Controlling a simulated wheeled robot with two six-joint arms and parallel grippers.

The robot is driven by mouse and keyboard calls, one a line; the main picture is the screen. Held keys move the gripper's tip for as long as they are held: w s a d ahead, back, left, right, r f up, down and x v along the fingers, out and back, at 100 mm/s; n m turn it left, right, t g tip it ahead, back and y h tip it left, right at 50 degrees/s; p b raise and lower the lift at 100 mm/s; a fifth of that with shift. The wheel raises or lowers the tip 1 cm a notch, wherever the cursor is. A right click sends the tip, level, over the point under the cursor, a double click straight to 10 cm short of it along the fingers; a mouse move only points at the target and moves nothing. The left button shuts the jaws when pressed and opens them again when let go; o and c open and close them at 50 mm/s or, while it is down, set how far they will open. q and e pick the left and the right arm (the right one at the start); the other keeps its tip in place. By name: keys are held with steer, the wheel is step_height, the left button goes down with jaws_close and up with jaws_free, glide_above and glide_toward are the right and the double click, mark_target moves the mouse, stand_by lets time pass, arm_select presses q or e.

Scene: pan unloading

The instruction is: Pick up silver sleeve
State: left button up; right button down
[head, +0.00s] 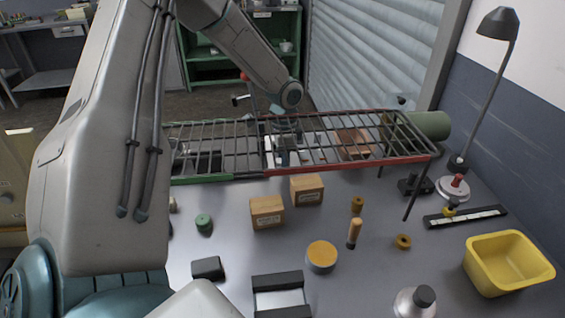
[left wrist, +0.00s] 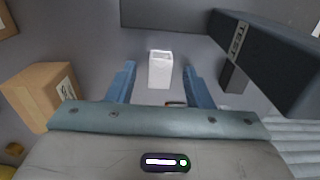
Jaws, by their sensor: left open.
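A small, pale, box-like piece, which looks like the silver sleeve (left wrist: 160,70), stands on the grey surface in the left wrist view. It lies between the two blue fingers of my left gripper (left wrist: 159,74), with a visible gap on each side. The fingers are open and hold nothing. In the head view my left gripper (head: 284,146) reaches down behind the wire rack (head: 350,158), and its bars partly hide it. I cannot make out the sleeve clearly there. My right gripper is not in view.
A cardboard box (left wrist: 42,95) is left of the gripper and a dark block (left wrist: 275,60) is at its right in the wrist view. In front of the rack stand two small boxes (head: 267,212), an orange-topped tin (head: 321,256) and a yellow bin (head: 507,263). A lamp (head: 497,25) rises at right.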

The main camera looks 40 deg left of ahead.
arm_select(q)
jaws_close()
steer(key=shift+r, duration=0.15)
